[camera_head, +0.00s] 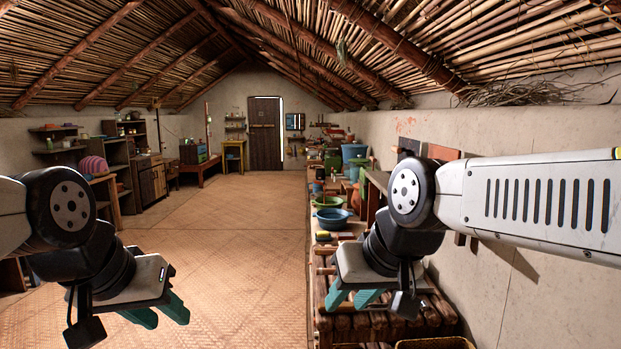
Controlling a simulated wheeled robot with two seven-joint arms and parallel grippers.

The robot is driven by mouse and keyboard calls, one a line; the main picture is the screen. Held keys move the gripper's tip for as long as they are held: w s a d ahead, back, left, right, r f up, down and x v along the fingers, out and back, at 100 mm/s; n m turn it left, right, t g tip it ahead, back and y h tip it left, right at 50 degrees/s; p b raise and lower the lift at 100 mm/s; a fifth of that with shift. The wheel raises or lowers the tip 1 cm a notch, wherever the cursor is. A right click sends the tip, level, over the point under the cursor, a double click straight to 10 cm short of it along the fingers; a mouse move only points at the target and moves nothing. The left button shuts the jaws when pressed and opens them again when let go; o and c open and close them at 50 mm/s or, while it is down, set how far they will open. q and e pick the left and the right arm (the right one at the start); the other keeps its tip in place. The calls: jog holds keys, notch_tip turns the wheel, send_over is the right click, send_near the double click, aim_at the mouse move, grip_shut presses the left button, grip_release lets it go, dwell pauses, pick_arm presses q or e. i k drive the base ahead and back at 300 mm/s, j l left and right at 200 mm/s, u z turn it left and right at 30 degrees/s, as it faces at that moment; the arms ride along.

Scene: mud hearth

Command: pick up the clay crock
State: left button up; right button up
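I cannot single out the clay crock with certainty. A small terracotta-coloured vessel (356,197) stands among the crowded goods along the right wall, partly hidden and too small to identify. My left gripper (160,313) hangs at the lower left above the woven floor, its teal fingers apart and nothing between them. My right gripper (351,299) hangs over the near wooden bench at the right, its teal fingers apart and empty. Both grippers are well on the near side of the terracotta vessel.
A blue basin (332,218) and a green bowl (328,202) sit on the long row along the right wall. A log bench (375,324) lies below my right gripper. Shelves and cabinets (152,182) line the left wall. The woven floor (235,235) between is clear to the dark door (264,134).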

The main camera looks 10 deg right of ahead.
aim_at(320, 173)
jog(key=i+j+u, duration=0.2)
jog(key=i+j, duration=0.55)
jog(key=i, duration=0.2)
jog(key=i+j, duration=0.2)
jog(key=i, duration=0.25)
jog(key=i+j, duration=0.15)
jog(key=i, duration=0.25)
jog(key=i+j+u, duration=0.1)
jog(key=i, duration=0.3)
jog(key=i+z, duration=0.2)
jog(key=i, duration=0.5)
jog(key=i+z, duration=0.15)
jog(key=i, duration=0.55)
jog(key=i+j+z, duration=0.2)
jog(key=i, duration=0.5)
jog(key=i+z, duration=0.15)
jog(key=i, duration=1.8)
jog(key=i+j+z, duration=0.1)
jog(key=i+z, duration=0.3)
jog(key=i+j+z, duration=0.2)
jog(key=i+z, duration=0.25)
jog(key=i+j+z, duration=0.25)
jog(key=z, duration=0.15)
jog(key=i+j+z, duration=0.4)
jog(key=j, duration=0.15)
jog(key=i+j+z, duration=0.4)
jog(key=j, duration=0.3)
jog(key=i+j+z, duration=0.15)
jog(key=i+j, duration=0.15)
jog(key=j, duration=0.15)
